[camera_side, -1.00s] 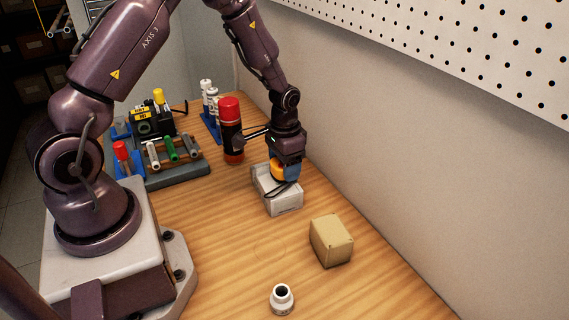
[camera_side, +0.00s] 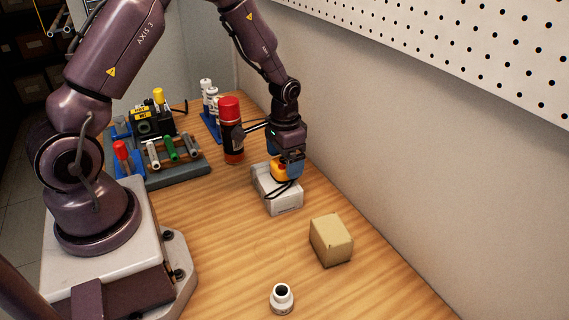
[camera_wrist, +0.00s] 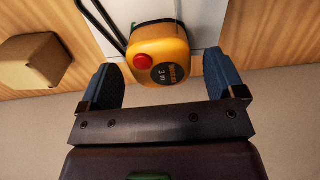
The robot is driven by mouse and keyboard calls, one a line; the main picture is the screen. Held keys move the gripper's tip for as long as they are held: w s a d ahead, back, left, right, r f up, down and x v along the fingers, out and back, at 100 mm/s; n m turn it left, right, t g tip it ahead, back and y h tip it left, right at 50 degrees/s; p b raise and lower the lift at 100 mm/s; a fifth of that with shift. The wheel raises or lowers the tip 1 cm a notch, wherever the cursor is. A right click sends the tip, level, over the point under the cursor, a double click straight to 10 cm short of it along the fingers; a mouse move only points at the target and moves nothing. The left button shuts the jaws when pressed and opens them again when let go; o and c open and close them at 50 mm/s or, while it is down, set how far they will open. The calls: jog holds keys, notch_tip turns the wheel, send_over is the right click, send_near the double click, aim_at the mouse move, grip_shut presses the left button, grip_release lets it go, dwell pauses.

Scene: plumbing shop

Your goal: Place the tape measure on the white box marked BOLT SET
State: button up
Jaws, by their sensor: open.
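The orange tape measure (camera_wrist: 157,52), with a red button and a black strap, rests on top of the white box (camera_side: 287,205) in the side view. The white box also shows behind it in the wrist view (camera_wrist: 206,18). My gripper (camera_side: 287,170) is right over the box. In the wrist view my gripper (camera_wrist: 166,80) is open, with one blue finger on each side of the tape measure and a gap visible at both sides. The side view shows the tape measure (camera_side: 279,171) partly hidden by the fingers. The box's lettering is too small to read.
A tan box (camera_side: 331,240) stands in front of the white box, and a white pipe fitting (camera_side: 282,299) is nearer the camera. A red-capped dark canister (camera_side: 230,130) stands close behind my gripper. A tool rack (camera_side: 178,170) is at left; the wall is at right.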

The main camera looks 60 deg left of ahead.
notch_tip(320, 180, up, 10)
notch_tip(320, 180, up, 12)
jog(key=t, duration=0.3)
send_over(284, 163)
jog(key=s+d, duration=0.6)
jog(key=s+d+r+t, duration=0.1)
jog(key=s+d+r, duration=0.1)
jog(key=s, duration=0.4)
jog(key=s+d+r+t, duration=0.1)
jog(key=s+d+r, duration=0.1)
jog(key=s, duration=0.3)
jog(key=shift+s+r+t, duration=0.3)
jog(key=shift+s+r, duration=0.1)
jog(key=shift+r, duration=0.15)
